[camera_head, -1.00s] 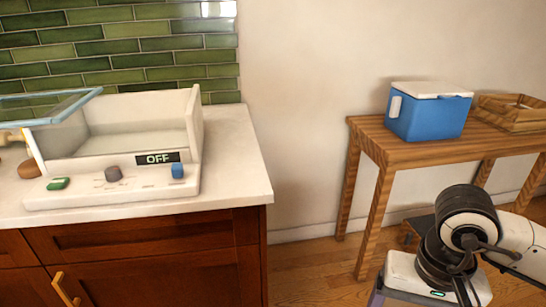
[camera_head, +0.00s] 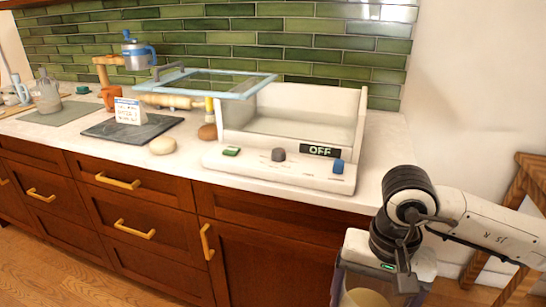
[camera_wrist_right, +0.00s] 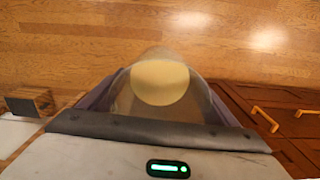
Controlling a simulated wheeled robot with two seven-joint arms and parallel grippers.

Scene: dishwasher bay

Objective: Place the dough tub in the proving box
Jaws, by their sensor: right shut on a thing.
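The proving box (camera_head: 290,122) is the white open-topped box on the counter, with a panel reading OFF, a green button, a grey knob and a blue knob. Its blue-framed glass lid (camera_head: 215,84) is raised to the left of the opening, and the inside looks empty. My right gripper (camera_head: 372,274) is in front of the counter's right end, below its top. It is shut on the dough tub (camera_head: 362,298), partly cut off by the frame's bottom. In the right wrist view, the clear tub shows pale dough (camera_wrist_right: 160,82) between the fingers. My left gripper is out of view.
Left of the box are a brown round thing (camera_head: 207,132), a pale lump (camera_head: 162,145) and a dark slate (camera_head: 135,130) with a white sign (camera_head: 128,111). The counter edge (camera_head: 280,193) lies between my gripper and the box. A wooden table (camera_head: 522,190) stands at right.

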